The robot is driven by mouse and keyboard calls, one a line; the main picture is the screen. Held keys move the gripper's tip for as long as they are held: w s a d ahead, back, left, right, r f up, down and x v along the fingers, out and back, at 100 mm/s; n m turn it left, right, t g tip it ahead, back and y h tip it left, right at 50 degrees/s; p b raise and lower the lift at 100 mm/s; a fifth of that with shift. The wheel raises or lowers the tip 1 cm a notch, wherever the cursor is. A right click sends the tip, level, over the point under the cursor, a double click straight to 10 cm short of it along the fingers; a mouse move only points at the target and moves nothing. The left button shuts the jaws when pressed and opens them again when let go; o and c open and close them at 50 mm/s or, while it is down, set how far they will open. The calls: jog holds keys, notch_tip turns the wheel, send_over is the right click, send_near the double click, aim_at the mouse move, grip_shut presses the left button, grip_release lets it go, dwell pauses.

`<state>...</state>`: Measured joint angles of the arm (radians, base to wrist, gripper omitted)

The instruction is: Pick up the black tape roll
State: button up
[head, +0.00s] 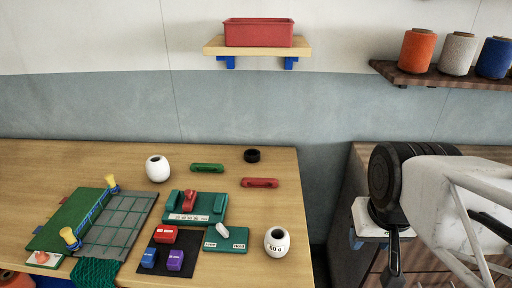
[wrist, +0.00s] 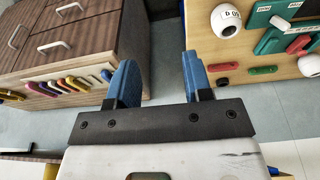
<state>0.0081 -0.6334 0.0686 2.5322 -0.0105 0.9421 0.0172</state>
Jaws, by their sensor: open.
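The black tape roll (head: 252,155) is a small dark ring lying flat near the back right of the wooden table in the head view. It also shows small and dark at the table's edge in the wrist view (wrist: 222,82). My gripper (wrist: 160,62) has two blue fingers spread apart with nothing between them. In the head view my gripper (head: 370,242) is to the right of the table, partly hidden by my arm, well apart from the roll.
A red handle (head: 260,183) lies just in front of the roll and a green handle (head: 207,167) to its left. White round floats (head: 277,242) stand on the table (head: 60,160). A shelf with a red bin (head: 258,34) hangs above. A drawer cabinet (wrist: 70,45) is at the right.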

jog(key=o, duration=0.9)
jog(key=shift+o, duration=0.2)
jog(key=w+a+f+m+y, duration=0.1)
jog(key=w+a+m+y, duration=0.3)
jog(key=w, duration=0.6)
jog(key=w+a+f+m+y, duration=0.2)
jog(key=w+a+m, duration=0.3)
jog(key=w, duration=0.6)
jog(key=w+a+f+m+y, duration=0.1)
jog(key=w+a+m+y, duration=0.2)
jog(key=w+a, duration=0.5)
jog(key=w+f+m+t, duration=0.2)
jog(key=w+f+m, duration=0.2)
jog(key=w, duration=0.5)
jog(key=w+a+f+m+t+y, duration=0.1)
jog(key=w+f+m+t, duration=0.1)
jog(key=w+f+m, duration=0.3)
jog(key=w+a+f+m+t, duration=0.1)
jog(key=w+f+m, duration=0.3)
jog(key=w+f, duration=0.5)
jog(key=shift+w+m+t, duration=0.4)
jog(key=shift+w+t, duration=0.1)
jog(key=shift+w, duration=2.1)
